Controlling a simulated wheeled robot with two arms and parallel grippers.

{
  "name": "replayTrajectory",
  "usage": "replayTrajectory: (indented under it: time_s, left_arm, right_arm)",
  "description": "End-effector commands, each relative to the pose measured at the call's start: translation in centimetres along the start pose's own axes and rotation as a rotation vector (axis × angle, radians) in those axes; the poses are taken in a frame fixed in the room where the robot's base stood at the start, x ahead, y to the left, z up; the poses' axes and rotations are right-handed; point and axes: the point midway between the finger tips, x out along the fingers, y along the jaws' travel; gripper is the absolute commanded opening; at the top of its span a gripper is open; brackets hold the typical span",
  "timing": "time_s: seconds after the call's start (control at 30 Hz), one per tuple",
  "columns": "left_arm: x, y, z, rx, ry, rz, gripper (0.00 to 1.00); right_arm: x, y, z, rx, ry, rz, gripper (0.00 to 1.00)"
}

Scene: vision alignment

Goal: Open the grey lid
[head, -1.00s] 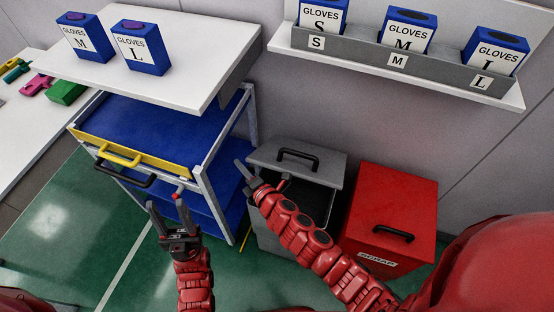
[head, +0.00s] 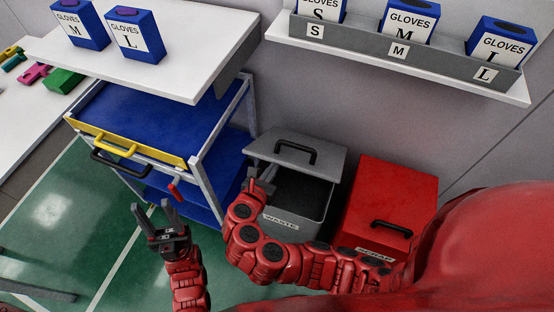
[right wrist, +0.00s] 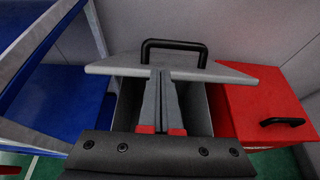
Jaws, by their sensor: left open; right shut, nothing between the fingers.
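The grey lid (head: 325,158), with a black handle, tops the grey bin (head: 290,226) labelled WASTE. It is tilted up at the front, and the bin's dark inside shows below it. My right gripper (head: 261,176) is shut and empty, at the left part of the lid's front edge. In the right wrist view my fingers (right wrist: 162,72) reach the front edge of the lid (right wrist: 110,66); whether they touch it or sit just under it I cannot tell. My left gripper (head: 172,206) is open and empty, above the green floor in front of the cart.
A red bin (head: 395,195) labelled SCRAP stands close on the right. A blue cart (head: 140,118) with a yellow handle stands on the left. A shelf (head: 400,75) with glove boxes hangs above.

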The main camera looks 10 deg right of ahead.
Motion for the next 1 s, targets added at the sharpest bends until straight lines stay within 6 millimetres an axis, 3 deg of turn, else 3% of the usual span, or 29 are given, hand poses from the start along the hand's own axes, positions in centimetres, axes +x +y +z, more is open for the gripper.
replayTrajectory:
  time_s: [0.17,0.5,0.7,1.0]
  left_arm:
    - [-1.9,0.1,0.3,0.0,0.0,0.0,0.5]
    - [-0.4,0.0,0.1,0.0,0.0,0.0,0.5]
    - [-0.2,0.0,0.0,0.0,0.0,0.0,0.5]
    - [-0.2,0.0,0.0,0.0,0.0,0.0,0.5]
  right_arm:
    - [2.4,-0.1,-0.4,0.002,-0.004,-0.001,0.0]
    - [8.1,-0.1,0.1,0.0,0.0,-0.004,0.0]
    - [9.4,0.0,0.0,0.002,0.0,0.002,0.0]
    - [9.5,0.1,-0.1,0.001,0.0,0.004,0.0]
